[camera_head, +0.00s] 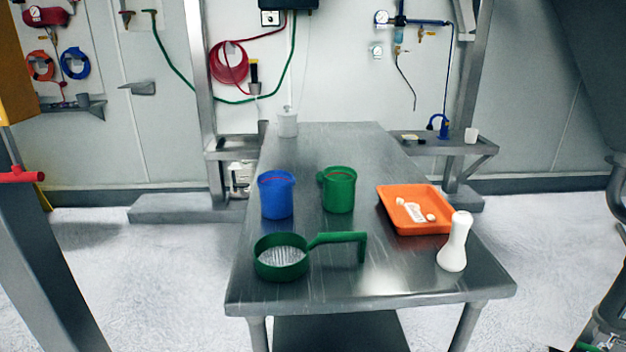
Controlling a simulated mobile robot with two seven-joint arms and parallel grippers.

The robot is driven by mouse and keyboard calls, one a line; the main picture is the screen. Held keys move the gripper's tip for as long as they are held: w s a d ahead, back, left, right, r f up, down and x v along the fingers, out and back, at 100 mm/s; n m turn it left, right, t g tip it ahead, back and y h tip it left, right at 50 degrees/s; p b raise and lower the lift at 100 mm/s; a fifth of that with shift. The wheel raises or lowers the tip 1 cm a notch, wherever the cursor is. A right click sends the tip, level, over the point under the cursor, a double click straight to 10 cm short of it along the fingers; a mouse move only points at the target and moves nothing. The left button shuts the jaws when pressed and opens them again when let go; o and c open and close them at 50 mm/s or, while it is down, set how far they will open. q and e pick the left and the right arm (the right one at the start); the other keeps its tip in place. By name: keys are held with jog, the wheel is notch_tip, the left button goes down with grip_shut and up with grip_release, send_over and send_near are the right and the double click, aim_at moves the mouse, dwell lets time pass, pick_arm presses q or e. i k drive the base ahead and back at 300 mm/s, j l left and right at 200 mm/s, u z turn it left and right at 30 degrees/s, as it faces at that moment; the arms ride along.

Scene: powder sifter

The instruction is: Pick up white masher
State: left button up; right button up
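The white masher (455,243) stands upright near the front right corner of the steel table (350,292). It has a wide rounded base, a narrower neck and a flared top. It is just in front of the orange tray and nothing touches it from above.
An orange tray (385,196) with small white pieces lies behind the masher. A green sieve (282,271) with a handle is at front left. A blue jug (277,198) and a green jug (339,194) stand mid-table. A white container (288,125) is at the far end.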

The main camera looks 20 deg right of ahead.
aim_at(451, 257)
jog(key=z, duration=0.4)
jog(key=i+z, duration=0.1)
jog(key=z, duration=0.25)
jog(key=i+z, duration=0.1)
jog(key=z, duration=0.7)
